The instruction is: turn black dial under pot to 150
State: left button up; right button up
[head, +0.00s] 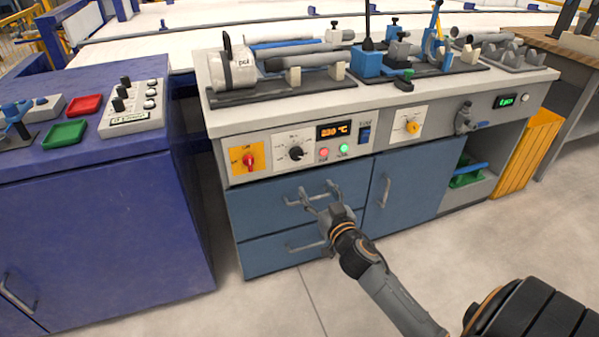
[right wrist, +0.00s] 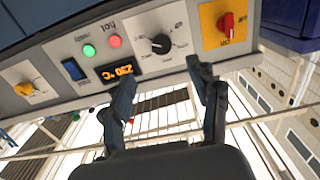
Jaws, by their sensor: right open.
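The black dial (head: 296,153) sits on a white plate on the front panel of the grey workbench, between a red switch and a lit display. The display (head: 333,131) seems to read 230 °C. The grey pot (head: 232,68) stands above on the bench top. My right gripper (head: 317,192) is open and empty, below and apart from the dial, in front of the blue drawers. In the right wrist view, which is upside down, the dial (right wrist: 160,44) shows beyond the open fingers (right wrist: 165,85). My left gripper is not in view.
A red switch on yellow (head: 250,160), red and green buttons (head: 334,151) and a blue rocker switch (head: 366,133) surround the dial. Drawer handles (head: 312,197) stick out near my gripper. A blue cabinet (head: 95,220) stands at left. The floor in front is clear.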

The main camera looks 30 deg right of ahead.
aim_at(298, 157)
jog(key=x, duration=0.4)
jog(key=b+x, duration=0.1)
jog(key=x, duration=0.4)
jog(key=r+x, duration=0.1)
jog(key=x, duration=0.4)
jog(key=shift+a+b, duration=0.1)
jog(key=shift+b, duration=0.3)
jog(key=shift+s, duration=0.1)
jog(key=c, duration=1.2)
